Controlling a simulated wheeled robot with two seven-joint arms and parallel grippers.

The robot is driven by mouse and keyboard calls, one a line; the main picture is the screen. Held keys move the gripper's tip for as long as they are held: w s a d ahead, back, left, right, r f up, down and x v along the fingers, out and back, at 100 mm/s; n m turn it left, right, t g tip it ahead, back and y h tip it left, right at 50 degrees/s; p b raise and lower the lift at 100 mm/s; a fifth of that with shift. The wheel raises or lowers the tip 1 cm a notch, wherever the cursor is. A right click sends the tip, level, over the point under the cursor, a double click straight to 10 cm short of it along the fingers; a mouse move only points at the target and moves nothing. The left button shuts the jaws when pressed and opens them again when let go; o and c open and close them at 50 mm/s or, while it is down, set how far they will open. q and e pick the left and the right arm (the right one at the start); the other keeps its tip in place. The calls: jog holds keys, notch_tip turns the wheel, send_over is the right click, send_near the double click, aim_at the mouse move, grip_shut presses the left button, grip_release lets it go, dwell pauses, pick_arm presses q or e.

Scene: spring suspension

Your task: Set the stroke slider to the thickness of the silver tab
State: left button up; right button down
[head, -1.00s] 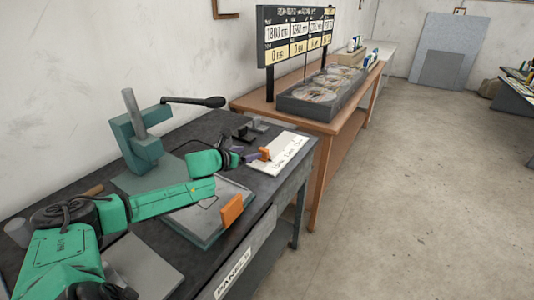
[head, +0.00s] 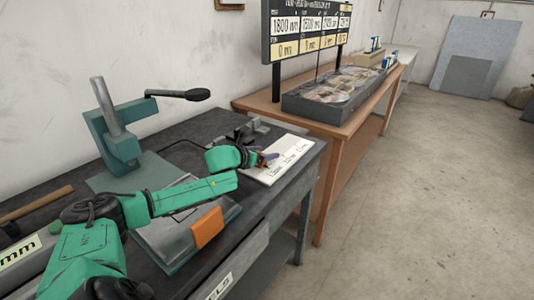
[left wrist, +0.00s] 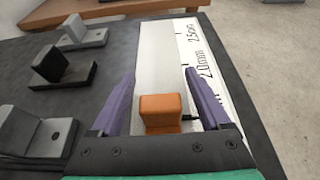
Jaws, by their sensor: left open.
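The stroke slider's orange block (left wrist: 161,112) sits on a pale track beside a white scale plate (left wrist: 199,62), with 2.0 and 2.5 mm marks readable in the left wrist view. My left gripper (left wrist: 159,85) is open, its purple fingers on either side of the block, with a gap visible at each side. In the head view my left gripper (head: 267,158) is over the scale plate (head: 283,163) and mostly hides the block.
A teal press with a black-knobbed lever (head: 122,140) stands on the dark bench (head: 215,128). A teal-edged plate with an orange block (head: 207,228) lies near the front. A wooden table (head: 262,103) beyond carries a grey tray and a sign. The floor at right is clear.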

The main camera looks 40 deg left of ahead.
pick_arm(q)
jog(key=shift+s, duration=0.1)
jog(key=c, duration=0.8)
grip_shut()
dwell(0.4)
